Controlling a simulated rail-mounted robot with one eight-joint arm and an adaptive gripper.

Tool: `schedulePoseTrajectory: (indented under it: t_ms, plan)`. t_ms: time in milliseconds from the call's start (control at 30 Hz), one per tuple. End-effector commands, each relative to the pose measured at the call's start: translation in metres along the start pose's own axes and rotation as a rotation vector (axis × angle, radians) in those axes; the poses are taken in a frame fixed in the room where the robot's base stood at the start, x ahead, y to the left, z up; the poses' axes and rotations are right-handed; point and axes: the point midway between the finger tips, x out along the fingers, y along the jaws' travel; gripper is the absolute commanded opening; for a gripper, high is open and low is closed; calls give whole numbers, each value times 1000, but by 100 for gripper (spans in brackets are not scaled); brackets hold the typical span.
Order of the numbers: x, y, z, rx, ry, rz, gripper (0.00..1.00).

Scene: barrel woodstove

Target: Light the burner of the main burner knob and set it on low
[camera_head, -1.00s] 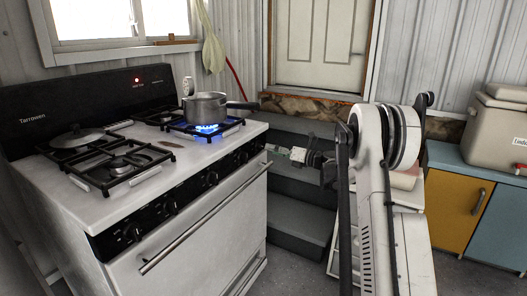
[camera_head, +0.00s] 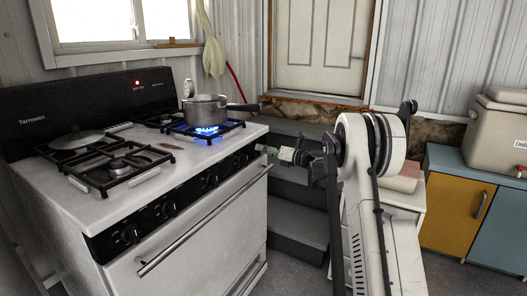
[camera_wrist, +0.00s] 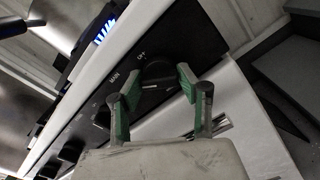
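The main burner knob (camera_wrist: 158,72) is a dark knob on the black front panel, with "MAIN" and "OFF" lettering beside it in the wrist view. My gripper (camera_wrist: 158,84) is open, with its green-padded fingers on either side of the knob. I cannot tell whether the pads touch it. In the head view my gripper (camera_head: 268,150) is at the right end of the stove's front panel, and the knob is hard to make out there. The flame also shows in the wrist view (camera_wrist: 104,31).
The white stove (camera_head: 130,195) has several other knobs along its panel and an oven handle (camera_head: 200,232) below. Grey steps (camera_head: 298,225) are right of the stove. The saucepan handle (camera_head: 244,107) points right.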

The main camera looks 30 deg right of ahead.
Motion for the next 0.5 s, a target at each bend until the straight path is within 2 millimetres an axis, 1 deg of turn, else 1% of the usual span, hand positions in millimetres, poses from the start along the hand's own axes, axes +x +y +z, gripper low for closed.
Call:
schedulePoseTrajectory:
  t_ms: [33,67,100,367,500]
  plan:
    - [0,0,0,0,0,0,14]
    - [0,0,0,0,0,0,10]
    - [0,0,0,0,0,0,9]
    - [0,0,0,-35,0,0,9]
    - [0,0,0,-100,0,0,9]
